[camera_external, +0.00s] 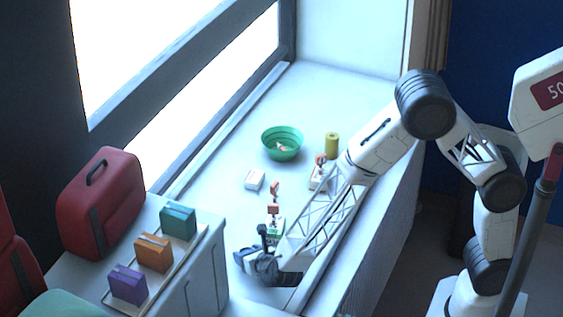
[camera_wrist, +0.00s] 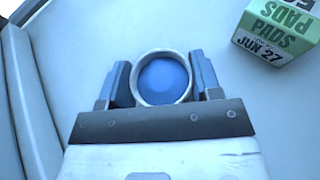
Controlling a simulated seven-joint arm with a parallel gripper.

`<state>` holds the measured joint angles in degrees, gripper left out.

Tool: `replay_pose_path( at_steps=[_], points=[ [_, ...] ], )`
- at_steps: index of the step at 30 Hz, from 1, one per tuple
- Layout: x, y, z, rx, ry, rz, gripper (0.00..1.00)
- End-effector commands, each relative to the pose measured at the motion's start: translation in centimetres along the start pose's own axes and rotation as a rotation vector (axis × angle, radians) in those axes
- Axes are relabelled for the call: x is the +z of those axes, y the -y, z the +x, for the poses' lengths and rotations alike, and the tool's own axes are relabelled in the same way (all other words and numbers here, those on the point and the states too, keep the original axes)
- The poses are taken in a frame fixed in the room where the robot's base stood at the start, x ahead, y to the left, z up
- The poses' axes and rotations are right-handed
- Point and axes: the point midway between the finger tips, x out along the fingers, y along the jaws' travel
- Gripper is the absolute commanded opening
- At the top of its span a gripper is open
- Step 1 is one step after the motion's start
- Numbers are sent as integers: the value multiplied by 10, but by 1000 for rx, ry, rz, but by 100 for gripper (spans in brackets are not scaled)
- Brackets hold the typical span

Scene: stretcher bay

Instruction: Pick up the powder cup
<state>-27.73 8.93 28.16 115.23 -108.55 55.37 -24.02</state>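The powder cup, seen from above in the wrist view, is a round cup with a pale rim and a blue inside (camera_wrist: 163,80). My gripper (camera_wrist: 163,78) has one dark finger on each side of it. Both fingers are at or very near the rim; I cannot tell whether they press on it. In the external view my gripper (camera_external: 250,262) is low over the near end of the white ledge, and I cannot make out the cup there.
A green and white pads box (camera_wrist: 278,32) lies to the upper right in the wrist view. A red case (camera_external: 100,205) and several coloured packs are at left.

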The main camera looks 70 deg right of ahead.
Motion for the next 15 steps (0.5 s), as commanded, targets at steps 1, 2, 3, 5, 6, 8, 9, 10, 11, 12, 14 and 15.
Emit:
replay_pose_path(
  at_steps=[1, 2, 3, 5, 6, 8, 9, 10, 11, 12, 14, 15],
  points=[
    [0, 0, 0, 0, 0, 0, 47],
    [0, 0, 0, 0, 0, 0, 42],
    [0, 0, 0, 0, 0, 0, 36],
    [0, 0, 0, 0, 0, 0, 35],
    [0, 0, 0, 0, 0, 0, 35],
    [0, 0, 0, 0, 0, 0, 35],
    [0, 0, 0, 0, 0, 0, 35],
    [0, 0, 0, 0, 0, 0, 35],
    [0, 0, 0, 0, 0, 0, 35],
    [1, 0, 0, 0, 0, 0, 35],
    [3, 0, -1, 0, 0, 1, 35],
    [4, 0, -2, 0, 1, 1, 35]
  ],
)
